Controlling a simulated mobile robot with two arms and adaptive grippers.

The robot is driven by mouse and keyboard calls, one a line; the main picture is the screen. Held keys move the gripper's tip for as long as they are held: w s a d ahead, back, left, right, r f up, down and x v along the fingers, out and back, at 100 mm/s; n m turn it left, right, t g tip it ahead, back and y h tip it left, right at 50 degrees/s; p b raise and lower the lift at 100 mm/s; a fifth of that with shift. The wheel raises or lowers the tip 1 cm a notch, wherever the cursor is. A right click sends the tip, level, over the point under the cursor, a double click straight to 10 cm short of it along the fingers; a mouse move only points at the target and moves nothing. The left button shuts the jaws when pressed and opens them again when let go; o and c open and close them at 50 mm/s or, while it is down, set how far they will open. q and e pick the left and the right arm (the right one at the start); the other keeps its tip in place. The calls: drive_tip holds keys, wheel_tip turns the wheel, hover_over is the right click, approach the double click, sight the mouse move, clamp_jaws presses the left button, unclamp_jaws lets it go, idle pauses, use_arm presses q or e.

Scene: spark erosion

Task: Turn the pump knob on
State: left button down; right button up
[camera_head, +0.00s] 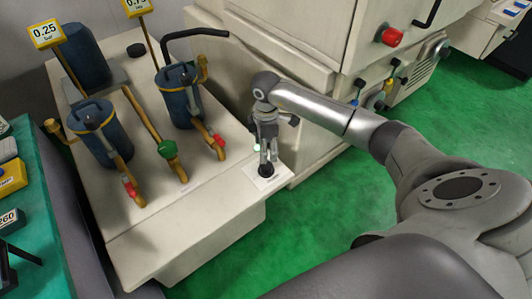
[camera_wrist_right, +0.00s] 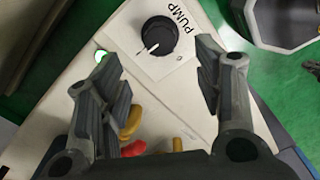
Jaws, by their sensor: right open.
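The pump knob (camera_wrist_right: 158,37) is a round black knob on a white plate marked PUMP (camera_wrist_right: 180,62). In the wrist view its white pointer line points to the lower left. In the head view the knob (camera_head: 265,170) sits at the near right corner of the cream cabinet top. My right gripper (camera_wrist_right: 157,62) is open and empty, and its fingers point toward the knob. In the head view the right gripper (camera_head: 266,150) is just above the knob, and whether it touches it I cannot tell. A small green light (camera_wrist_right: 100,57) glows beside the plate. My left gripper is not in view.
Blue filter canisters (camera_head: 180,100) with yellow pipes, red valve handles (camera_head: 130,189) and a green valve handle (camera_head: 168,149) stand on the cream cabinet (camera_head: 210,215). A large machine (camera_head: 320,45) with a red button (camera_head: 390,37) stands behind. Green floor is open at right.

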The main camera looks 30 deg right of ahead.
wheel_tip(320, 180, up, 4)
drive_tip(key=shift+f, duration=0.2)
idle(0.4)
